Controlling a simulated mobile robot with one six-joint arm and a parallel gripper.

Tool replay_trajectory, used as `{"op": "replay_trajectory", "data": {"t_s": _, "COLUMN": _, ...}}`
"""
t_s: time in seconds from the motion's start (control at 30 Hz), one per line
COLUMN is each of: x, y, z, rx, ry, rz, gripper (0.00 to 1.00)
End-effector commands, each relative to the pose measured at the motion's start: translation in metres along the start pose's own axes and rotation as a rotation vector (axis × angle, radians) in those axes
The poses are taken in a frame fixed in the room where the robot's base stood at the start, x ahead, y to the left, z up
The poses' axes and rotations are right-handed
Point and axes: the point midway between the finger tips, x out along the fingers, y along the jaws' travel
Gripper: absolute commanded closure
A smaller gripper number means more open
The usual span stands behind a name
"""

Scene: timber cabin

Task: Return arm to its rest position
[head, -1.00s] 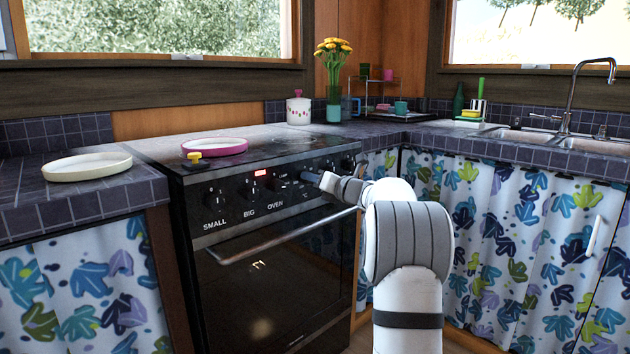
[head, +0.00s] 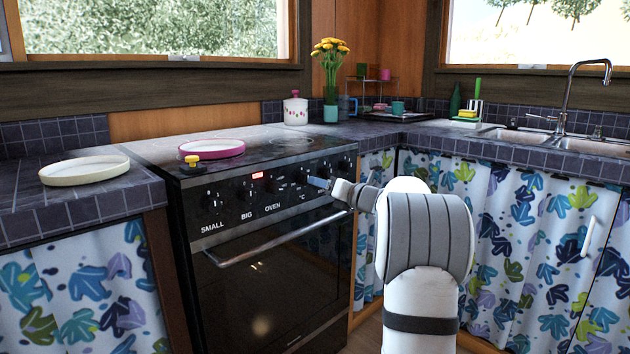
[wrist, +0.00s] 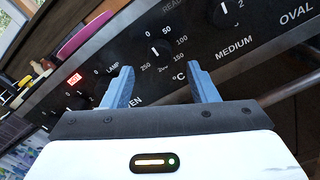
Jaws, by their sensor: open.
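My gripper (head: 318,182) is in front of the right half of the stove's control panel. In the wrist view my gripper (wrist: 163,85) shows two blue fingers spread apart with nothing between them. Beyond them is the stove's control panel (wrist: 225,50), with a temperature knob (wrist: 155,50) above the gap and another knob (wrist: 228,8) at the top right. The fingers look apart from the knobs. My white arm comes up from the bottom of the head view.
The black stove (head: 270,270) has an oven handle (head: 285,237) just below my gripper. A pink dish (head: 212,148) lies on the stove top, and a cream plate (head: 85,171) on the left counter. Patterned curtains (head: 500,230) hang under the right counter. Floor shows between stove and arm.

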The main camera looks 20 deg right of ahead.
Motion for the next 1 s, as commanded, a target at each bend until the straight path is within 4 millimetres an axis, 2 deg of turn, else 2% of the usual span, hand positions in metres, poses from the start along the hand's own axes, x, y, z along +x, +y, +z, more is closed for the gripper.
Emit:
{"op": "replay_trajectory", "data": {"t_s": 0.1, "x": -0.017, "y": 0.000, "z": 0.002, "rx": 0.001, "ry": 0.000, "rz": -0.002, "gripper": 0.47}}
{"op": "replay_trajectory", "data": {"t_s": 0.23, "x": -0.025, "y": 0.000, "z": 0.000, "rx": 0.001, "ry": 0.001, "rz": -0.001, "gripper": 0.47}}
{"op": "replay_trajectory", "data": {"t_s": 0.77, "x": -0.026, "y": 0.002, "z": 0.002, "rx": 0.005, "ry": -0.002, "rz": -0.003, "gripper": 0.47}}
{"op": "replay_trajectory", "data": {"t_s": 0.87, "x": -0.024, "y": 0.014, "z": 0.016, "rx": 0.049, "ry": -0.019, "rz": -0.030, "gripper": 0.47}}
{"op": "replay_trajectory", "data": {"t_s": 1.0, "x": -0.021, "y": 0.050, "z": 0.053, "rx": 0.231, "ry": -0.082, "rz": -0.130, "gripper": 0.47}}
